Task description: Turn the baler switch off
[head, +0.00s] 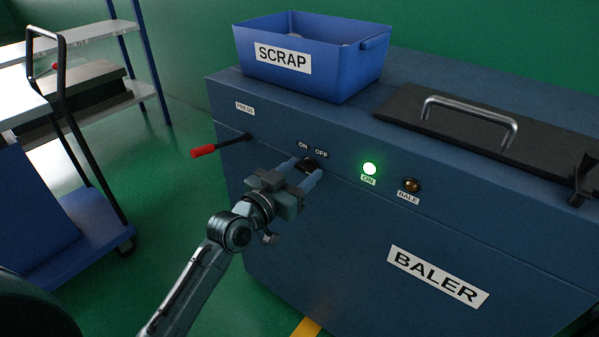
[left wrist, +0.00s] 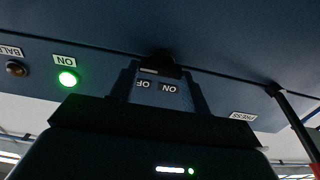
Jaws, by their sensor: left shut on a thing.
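The blue baler (head: 340,220) has a black rotary switch (head: 309,164) on its front face, below the ON and OFF labels. My left gripper (head: 308,172) is at the switch with its fingers on either side, shut on the knob. In the left wrist view the switch (left wrist: 160,62) shows upside down between the fingertips (left wrist: 160,78). The fingers hide part of the knob, so I cannot tell which label it points to. The green ON lamp (head: 369,169) is lit; it also glows in the left wrist view (left wrist: 67,79). My right gripper is not in view.
A red-handled press lever (head: 204,150) sticks out left of the switch. A dark amber BALE button (head: 411,186) is to the right. A blue SCRAP bin (head: 340,75) and a black lid with a handle (head: 470,120) are on top. A cart (head: 60,200) stands at left.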

